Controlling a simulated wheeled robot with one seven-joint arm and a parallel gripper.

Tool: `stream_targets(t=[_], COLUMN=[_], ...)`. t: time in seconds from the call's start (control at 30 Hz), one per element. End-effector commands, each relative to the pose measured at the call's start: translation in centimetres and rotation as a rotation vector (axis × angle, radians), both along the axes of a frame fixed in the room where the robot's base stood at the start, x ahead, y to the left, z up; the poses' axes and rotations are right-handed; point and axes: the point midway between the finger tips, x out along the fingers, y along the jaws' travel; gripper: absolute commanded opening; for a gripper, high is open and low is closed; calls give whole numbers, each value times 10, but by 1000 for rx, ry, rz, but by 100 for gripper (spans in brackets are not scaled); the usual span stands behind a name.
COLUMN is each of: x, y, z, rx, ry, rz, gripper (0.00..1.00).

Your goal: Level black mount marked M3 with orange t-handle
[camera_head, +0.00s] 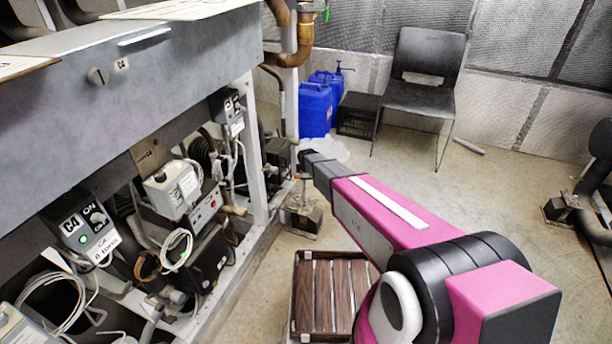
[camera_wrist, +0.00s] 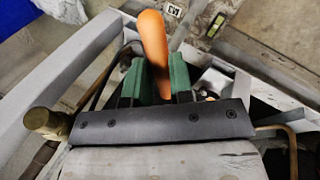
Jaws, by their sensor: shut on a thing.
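My gripper (camera_wrist: 156,78) has green fingers, shut on the orange t-handle (camera_wrist: 153,42) in the wrist view. The orange bar stands up between the fingers, and a small orange bit also shows past the right finger. The tool's lower part is hidden by the fingers and gripper body. In the head view my gripper (camera_head: 305,165) is at the end of the pink arm, beside the rack's front post; the handle cannot be made out there. I cannot pick out the black mount marked M3 for certain. A small white label with a dark mark shows at the top of the wrist view, not fully readable.
The compressor rack (camera_head: 262,160), with pipes, cables and a C4 control box (camera_head: 84,232), fills the left. A slatted wooden pallet (camera_head: 333,292) lies on the floor. Blue canisters (camera_head: 315,110) and a black chair (camera_head: 424,88) stand behind.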

Motion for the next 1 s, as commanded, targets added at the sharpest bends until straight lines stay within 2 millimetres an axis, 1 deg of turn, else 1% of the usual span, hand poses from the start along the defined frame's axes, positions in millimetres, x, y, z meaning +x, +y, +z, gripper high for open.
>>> stream_targets(t=[1.0], x=[0], y=[0], z=[-13], rx=[0], ry=[-1], rz=[0], gripper=[0])
